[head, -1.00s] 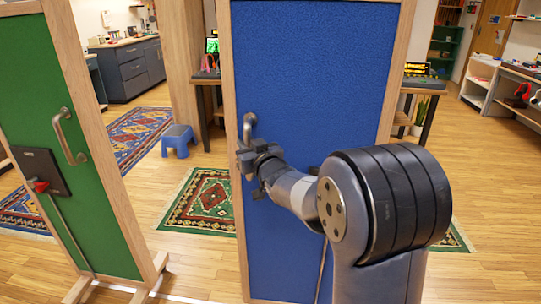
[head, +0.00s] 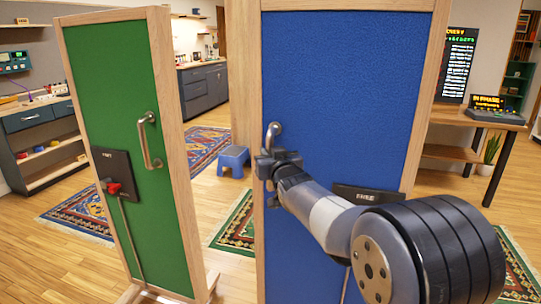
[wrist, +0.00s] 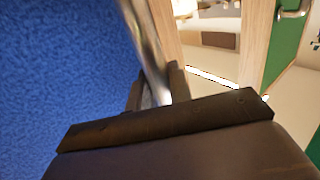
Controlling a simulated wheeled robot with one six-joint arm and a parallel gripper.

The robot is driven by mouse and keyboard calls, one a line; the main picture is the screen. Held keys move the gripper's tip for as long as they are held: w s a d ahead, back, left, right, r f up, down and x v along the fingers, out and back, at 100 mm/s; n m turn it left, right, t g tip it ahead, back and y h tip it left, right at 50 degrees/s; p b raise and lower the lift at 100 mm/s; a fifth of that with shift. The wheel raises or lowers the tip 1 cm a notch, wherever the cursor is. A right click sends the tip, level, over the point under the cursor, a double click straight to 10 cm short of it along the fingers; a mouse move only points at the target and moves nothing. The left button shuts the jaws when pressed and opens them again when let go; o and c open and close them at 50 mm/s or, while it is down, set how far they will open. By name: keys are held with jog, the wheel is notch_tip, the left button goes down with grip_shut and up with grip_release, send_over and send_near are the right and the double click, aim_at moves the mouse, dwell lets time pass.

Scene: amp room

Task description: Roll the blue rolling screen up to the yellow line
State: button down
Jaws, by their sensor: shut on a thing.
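The blue screen (head: 345,90), a tall blue panel in a wooden frame, stands upright in front of me in the head view. My gripper (head: 268,163) is at its left side, shut on the metal handle (head: 273,132). In the wrist view, the jaws (wrist: 158,92) close around the handle bar (wrist: 145,45), with the blue panel (wrist: 60,70) at left. A dark plate (head: 367,195), apparently reading FREE, is partly behind my arm. The screen's foot is out of frame. I cannot make out a yellow line; a bright strip (wrist: 212,77) on the floor looks whitish.
A green screen (head: 125,70) with a handle and a red lever (head: 113,188) stands close on the left. A blue stool (head: 233,160) and patterned rugs (head: 72,212) lie beyond. A wooden table (head: 478,121) stands at right. Wooden floor (head: 50,270) is clear at lower left.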

jog(key=shift+a+r, duration=0.15)
jog(key=c, duration=1.7)
grip_release()
jog(key=o, duration=0.4)
jog(key=shift+a, duration=0.2)
jog(key=shift+c, duration=0.2)
jog(key=shift+d, duration=0.15)
jog(key=shift+s+d, duration=0.1)
jog(key=shift+s, duration=0.25)
jog(key=v, duration=1)
jog(key=shift+w, duration=0.1)
